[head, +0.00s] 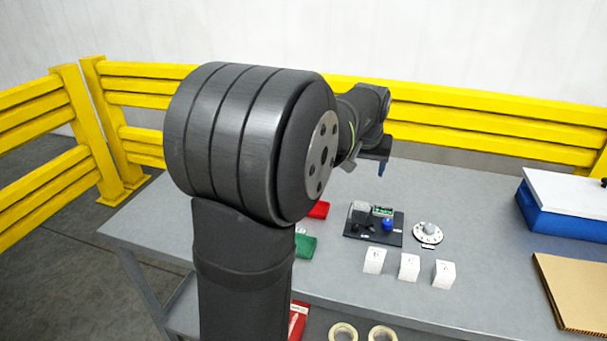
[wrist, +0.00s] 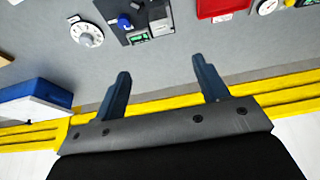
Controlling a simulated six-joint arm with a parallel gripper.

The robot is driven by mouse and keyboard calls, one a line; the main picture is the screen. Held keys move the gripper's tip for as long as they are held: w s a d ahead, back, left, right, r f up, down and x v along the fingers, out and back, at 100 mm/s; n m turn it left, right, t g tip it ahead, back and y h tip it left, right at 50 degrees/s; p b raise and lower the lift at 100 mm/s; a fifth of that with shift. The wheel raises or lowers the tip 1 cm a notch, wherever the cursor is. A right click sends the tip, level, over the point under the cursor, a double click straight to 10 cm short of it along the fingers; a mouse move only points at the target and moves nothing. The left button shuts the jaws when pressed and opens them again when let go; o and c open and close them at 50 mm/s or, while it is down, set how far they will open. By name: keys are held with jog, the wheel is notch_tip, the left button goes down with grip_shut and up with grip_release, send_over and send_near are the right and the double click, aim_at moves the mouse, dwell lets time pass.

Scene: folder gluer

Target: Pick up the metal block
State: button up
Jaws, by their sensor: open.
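A grey block-like part (head: 360,210) sits on the left of a black plate (head: 362,232) on the table; it may be the metal block, but it is too small to be sure. A greyish part (wrist: 158,22) also shows on the plate at the top of the wrist view. My gripper (wrist: 160,72) is open, with two blue fingers spread apart and nothing between them. In the head view, my gripper (head: 381,168) is above the table, behind the black plate and apart from it.
The plate also carries a blue knob (head: 388,224) and a green circuit part (head: 382,211). A white dial (head: 428,233) stands to its right, with three white cubes (head: 409,267) in front. A blue box (head: 565,215) and cardboard (head: 575,285) lie right. Yellow rails (head: 480,120) stand behind.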

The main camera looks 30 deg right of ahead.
jog(key=g+y, duration=0.2)
send_over(361, 206)
jog(key=a, duration=0.1)
jog(key=f, duration=1.5)
jog(key=shift+s+f, duration=0.1)
jog(key=shift+s, duration=0.15)
jog(key=shift+w+d+f, duration=0.1)
jog(key=shift+d+f, duration=0.05)
jog(key=shift+f, duration=0.9)
jog(key=shift+w+d+f, duration=0.1)
jog(key=shift+d+f, duration=0.05)
jog(key=shift+f, duration=0.9)
jog(key=shift+w+d+f, duration=0.1)
jog(key=shift+d+f, duration=0.05)
jog(key=shift+f, duration=0.9)
jog(key=shift+r, duration=0.1)
jog(key=c, duration=1.4)
jog(key=shift+o, duration=0.2)
